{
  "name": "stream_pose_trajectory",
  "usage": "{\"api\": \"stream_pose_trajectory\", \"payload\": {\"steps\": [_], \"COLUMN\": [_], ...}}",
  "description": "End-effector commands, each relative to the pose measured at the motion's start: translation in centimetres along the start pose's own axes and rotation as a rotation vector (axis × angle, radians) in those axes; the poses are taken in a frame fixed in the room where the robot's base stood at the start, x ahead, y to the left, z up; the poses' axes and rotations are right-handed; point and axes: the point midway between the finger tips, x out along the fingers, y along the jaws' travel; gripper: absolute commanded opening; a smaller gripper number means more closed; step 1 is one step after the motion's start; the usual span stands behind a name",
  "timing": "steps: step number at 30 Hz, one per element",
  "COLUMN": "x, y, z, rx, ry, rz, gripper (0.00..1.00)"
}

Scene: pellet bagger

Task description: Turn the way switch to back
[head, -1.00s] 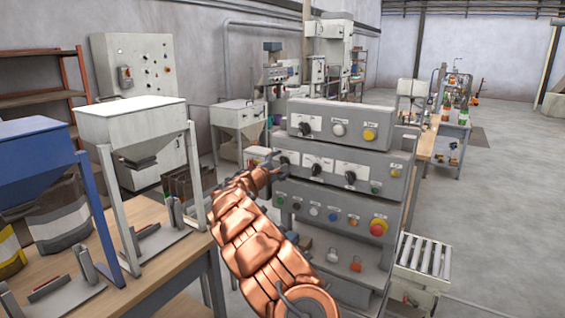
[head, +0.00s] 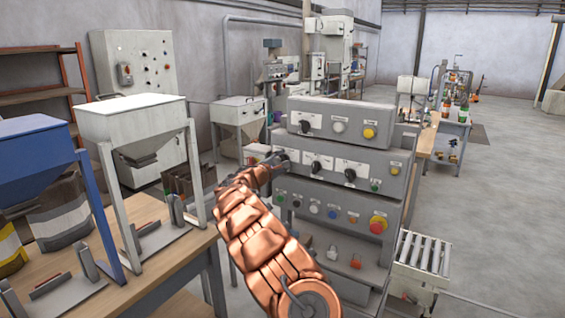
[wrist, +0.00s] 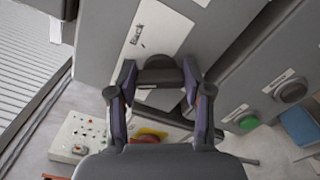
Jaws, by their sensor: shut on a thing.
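The way switch (wrist: 158,72) is a dark rotary knob on a white plate marked "Back" (wrist: 137,36) in the wrist view. My gripper (wrist: 160,84) is shut on this knob, with one finger on each side of it. In the head view my gripper (head: 277,163) is at the left end of the middle row of the grey control panel (head: 395,185). There my gripper largely hides the switch, and its exact pointing direction is hard to tell.
Two more dark knobs, one of them the middle knob (head: 317,167), sit to the right in the same row. Below are several buttons and a red emergency stop (head: 377,225). A wooden bench (head: 160,255) with hoppers stands to the left.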

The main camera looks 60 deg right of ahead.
Motion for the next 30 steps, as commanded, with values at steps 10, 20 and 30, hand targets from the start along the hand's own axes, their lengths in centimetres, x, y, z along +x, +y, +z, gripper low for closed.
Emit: {"api": "stream_pose_trajectory", "payload": {"steps": [10,20,30], "x": [-0.01,-0.02,-0.02], "y": [-0.13,-0.58,-0.94], "z": [-0.08,-0.33,-0.59], "rx": [0.005,0.084,0.245], "ry": [0.0,0.0,0.002], "rz": [-0.001,0.001,-0.001], "gripper": [0.15,0.15,0.15]}}
